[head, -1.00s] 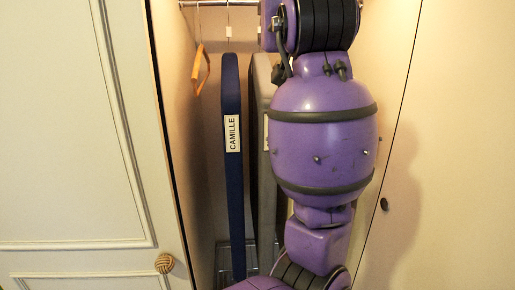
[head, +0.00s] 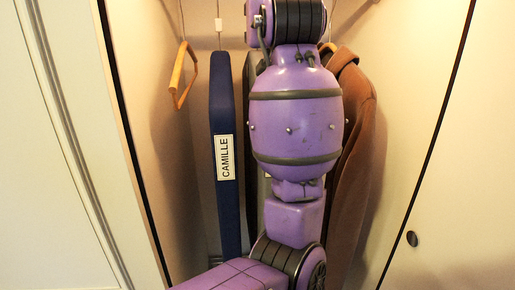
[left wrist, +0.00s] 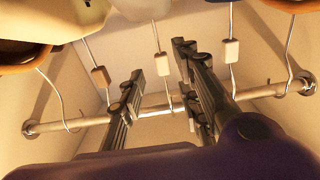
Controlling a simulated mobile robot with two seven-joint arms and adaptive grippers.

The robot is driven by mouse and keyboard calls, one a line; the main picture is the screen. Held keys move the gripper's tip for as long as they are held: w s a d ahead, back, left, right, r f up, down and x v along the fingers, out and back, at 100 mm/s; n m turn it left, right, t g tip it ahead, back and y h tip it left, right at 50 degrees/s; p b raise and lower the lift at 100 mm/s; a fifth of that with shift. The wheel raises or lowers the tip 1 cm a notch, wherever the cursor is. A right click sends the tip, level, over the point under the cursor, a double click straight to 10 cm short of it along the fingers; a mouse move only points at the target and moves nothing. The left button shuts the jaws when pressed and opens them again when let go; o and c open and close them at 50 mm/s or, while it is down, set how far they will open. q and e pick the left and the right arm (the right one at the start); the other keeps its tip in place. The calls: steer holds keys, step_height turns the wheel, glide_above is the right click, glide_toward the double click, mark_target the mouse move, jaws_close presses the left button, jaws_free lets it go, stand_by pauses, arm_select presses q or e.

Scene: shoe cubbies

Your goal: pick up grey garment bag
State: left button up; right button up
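The grey garment bag (head: 251,75) hangs in the closet, right of the dark blue bag (head: 226,180) labelled CAMILLE. My purple left arm hides most of it in the head view. My left gripper is out of the head view. In the left wrist view the gripper (left wrist: 155,68) is open up by the hanging rod. Its two fingers stand on either side of a hanger hook with a white tag (left wrist: 163,66). That hook seems to belong to the pale grey bag top (left wrist: 140,9); the fingers look apart from it. My right gripper is not in view.
A brown coat (head: 350,165) hangs right of the arm, and an empty wooden hanger (head: 183,75) at the far left. The rod (left wrist: 85,122) carries several hooks close beside the fingers. Closet walls close in on both sides.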

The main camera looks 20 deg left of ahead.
arm_select(q)
steer(key=x, duration=0.3)
steer(key=shift+s, duration=0.1)
jaws_close()
steer(key=shift+r, duration=0.15)
stand_by(0.4)
